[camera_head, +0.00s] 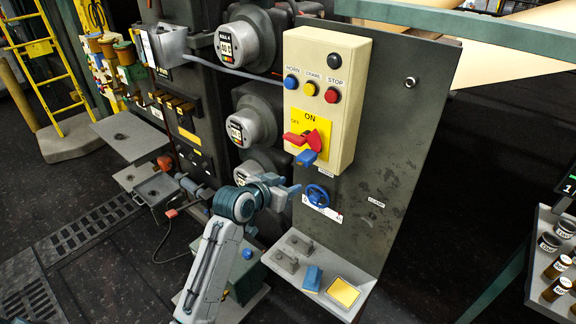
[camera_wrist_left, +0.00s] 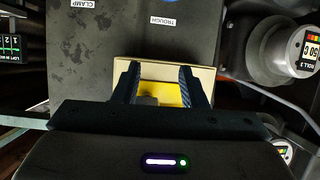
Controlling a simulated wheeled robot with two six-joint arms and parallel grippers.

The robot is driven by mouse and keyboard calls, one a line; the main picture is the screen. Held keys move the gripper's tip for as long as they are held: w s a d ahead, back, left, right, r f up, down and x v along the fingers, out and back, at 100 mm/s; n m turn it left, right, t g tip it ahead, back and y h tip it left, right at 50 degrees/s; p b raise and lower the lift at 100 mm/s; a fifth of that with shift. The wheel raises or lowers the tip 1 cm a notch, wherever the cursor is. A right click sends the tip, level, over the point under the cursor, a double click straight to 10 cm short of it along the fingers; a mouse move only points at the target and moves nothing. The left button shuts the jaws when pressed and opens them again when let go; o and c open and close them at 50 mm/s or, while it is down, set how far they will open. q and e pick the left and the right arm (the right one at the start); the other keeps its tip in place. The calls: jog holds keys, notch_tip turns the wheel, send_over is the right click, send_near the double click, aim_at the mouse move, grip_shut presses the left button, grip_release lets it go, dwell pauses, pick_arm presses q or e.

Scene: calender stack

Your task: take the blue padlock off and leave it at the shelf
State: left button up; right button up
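The blue padlock (camera_head: 307,157) hangs at the lower end of the red switch handle (camera_head: 317,136), on the yellow ON/OFF plate of the cream control box (camera_head: 340,70). My left gripper (camera_head: 294,190) is below and left of the padlock, apart from it. In the left wrist view its two fingers (camera_wrist_left: 158,82) are spread open, with the yellow plate (camera_wrist_left: 165,93) behind the gap. The padlock cannot be made out there. The shelf (camera_head: 322,262) juts out at the foot of the dark panel. My right gripper is not in view.
A blue handwheel (camera_head: 318,195) is on the panel under the box. The shelf bears grey pieces (camera_head: 286,259), a blue block (camera_head: 312,278) and a yellow-topped tray (camera_head: 343,292). Round roll gauges (camera_head: 238,42) stand left of the box. A bar crosses above right.

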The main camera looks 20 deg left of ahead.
aim_at(301, 162)
pick_arm(q)
jog(key=shift+m+h, duration=0.3)
jog(key=w+d+r, duration=0.1)
jog(key=w+r, duration=0.2)
jog(key=w+d+r+b, duration=0.1)
jog(key=r, duration=0.1)
jog(key=shift+w+d+r, duration=0.15)
jog(key=shift+d+r, duration=0.05)
jog(key=shift+d, duration=0.1)
jog(key=shift+w+d, duration=0.25)
jog(key=shift+w, duration=0.45)
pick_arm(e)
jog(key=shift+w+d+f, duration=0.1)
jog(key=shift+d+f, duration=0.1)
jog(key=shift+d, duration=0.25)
pick_arm(q)
jog(key=shift+w+f, duration=0.1)
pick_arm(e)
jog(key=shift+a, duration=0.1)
pick_arm(q)
jog(key=c, duration=0.7)
